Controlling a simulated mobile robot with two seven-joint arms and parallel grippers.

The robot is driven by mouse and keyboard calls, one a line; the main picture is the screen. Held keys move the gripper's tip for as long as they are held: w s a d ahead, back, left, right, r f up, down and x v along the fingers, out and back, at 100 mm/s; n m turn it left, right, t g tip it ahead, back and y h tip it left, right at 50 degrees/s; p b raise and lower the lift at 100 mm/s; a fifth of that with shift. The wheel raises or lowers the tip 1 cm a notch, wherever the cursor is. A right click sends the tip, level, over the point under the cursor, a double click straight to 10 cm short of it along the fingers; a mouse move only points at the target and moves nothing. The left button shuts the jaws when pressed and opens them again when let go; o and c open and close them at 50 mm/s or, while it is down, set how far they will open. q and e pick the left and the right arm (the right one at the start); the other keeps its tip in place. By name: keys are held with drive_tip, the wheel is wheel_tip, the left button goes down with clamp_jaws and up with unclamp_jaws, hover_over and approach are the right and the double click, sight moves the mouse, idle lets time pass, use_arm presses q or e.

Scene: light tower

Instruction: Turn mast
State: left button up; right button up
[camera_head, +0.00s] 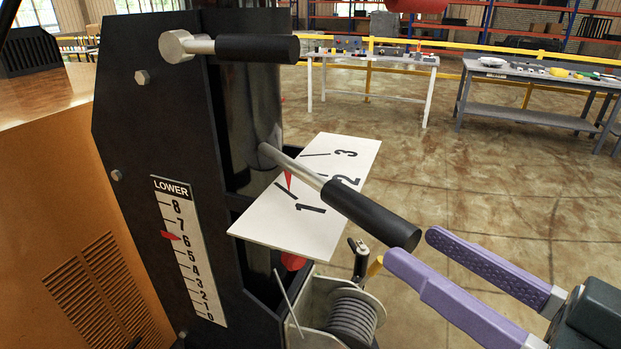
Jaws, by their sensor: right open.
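The mast (257,103) is a dark shiny column standing upright in the black frame of the light tower. A lever with a black grip (370,212) sticks out from it toward the lower right, over a white dial plate (330,220) marked 1, 2, 3. A red pointer (288,181) on the dial is near 1. My right gripper (405,250) has purple fingers and is open, just right of and below the end of the black grip, apart from it as far as I can see. My left gripper is not in view.
An upper handle with a black grip (258,48) juts out above. A LOWER scale (188,250) has its red marker between 6 and 7. A cable winch (350,315) sits below the dial. Workbenches (375,60) stand behind, with open floor between.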

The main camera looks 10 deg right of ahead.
sight(351, 205)
drive_tip(key=p+x, duration=0.2)
drive_tip(key=x, duration=0.6)
drive_tip(key=shift+w+a+r, duration=0.15)
drive_tip(key=shift+w+a, duration=0.05)
drive_tip(key=shift+w, duration=0.15)
drive_tip(key=shift+w+a, duration=0.2)
drive_tip(key=shift+w, duration=0.15)
clamp_jaws()
idle(0.8)
